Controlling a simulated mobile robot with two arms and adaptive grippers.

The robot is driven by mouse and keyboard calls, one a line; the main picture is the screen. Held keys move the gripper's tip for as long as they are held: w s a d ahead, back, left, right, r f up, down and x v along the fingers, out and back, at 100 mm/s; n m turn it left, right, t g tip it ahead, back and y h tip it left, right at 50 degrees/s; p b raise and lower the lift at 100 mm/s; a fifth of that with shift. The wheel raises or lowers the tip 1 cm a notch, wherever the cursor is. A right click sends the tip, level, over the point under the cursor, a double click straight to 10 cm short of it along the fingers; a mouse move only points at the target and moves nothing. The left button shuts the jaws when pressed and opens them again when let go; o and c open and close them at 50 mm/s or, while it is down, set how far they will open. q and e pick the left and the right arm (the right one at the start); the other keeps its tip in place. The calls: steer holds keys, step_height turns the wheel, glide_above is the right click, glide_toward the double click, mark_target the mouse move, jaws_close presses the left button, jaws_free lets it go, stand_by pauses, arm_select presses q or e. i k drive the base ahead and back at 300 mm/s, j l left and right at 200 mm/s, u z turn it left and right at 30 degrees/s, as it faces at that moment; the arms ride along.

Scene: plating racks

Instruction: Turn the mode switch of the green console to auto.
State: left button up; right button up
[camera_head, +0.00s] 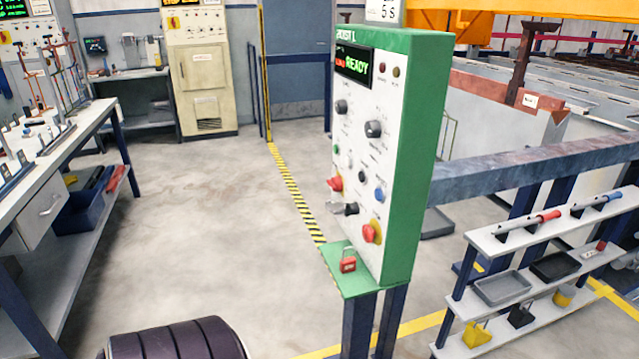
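The green console (417,150) stands right of centre, its white front panel turned to the left and seen at a steep angle. Its display (353,66) shows READY in green beside a small red word. A dark switch with a pale lever (348,208) sits lower left. The labels are too small to read, so I cannot tell which is the mode switch or its setting. Neither gripper is in view.
Red push buttons (370,232) sit low on the panel, and a red padlock (348,264) is on the green ledge. A tool shelf (500,288) stands right of the console. A workbench (40,190) lines the left. The floor between is clear.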

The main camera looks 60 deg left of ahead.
mark_target(350, 209)
steer(key=u, duration=1.5)
steer(key=i+j, duration=0.15)
steer(key=i+j+z, duration=0.15)
steer(key=j, duration=0.15)
